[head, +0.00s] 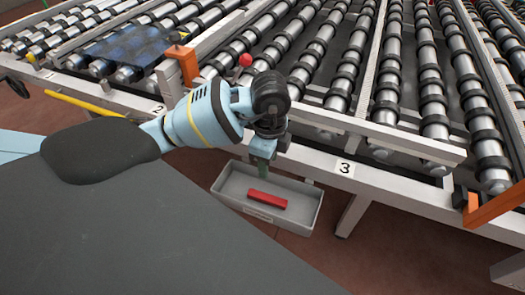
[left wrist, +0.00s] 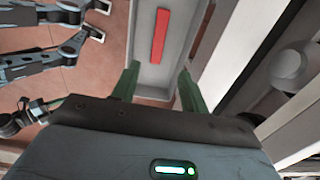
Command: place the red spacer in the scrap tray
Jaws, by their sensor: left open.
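The red spacer (head: 267,199) is a short red bar lying flat on the floor of the grey scrap tray (head: 312,205). The spacer shows again in the left wrist view (left wrist: 160,34), inside the tray, whose wall (left wrist: 203,32) stands to its right. My left gripper (head: 262,166) is above the back edge of the tray in the head view. In the left wrist view my left gripper (left wrist: 158,74) has its two green fingers spread apart with nothing between them, and the spacer lies beyond the fingertips. My right gripper is not seen in the head view.
Behind the tray runs a roller conveyor frame with a plate marked 3 (head: 345,168). An orange bracket (head: 184,65) and a red knob (head: 245,60) stand on the frame. A dark blue glass pane (head: 122,47) lies on rollers at upper left. Reddish floor surrounds the tray.

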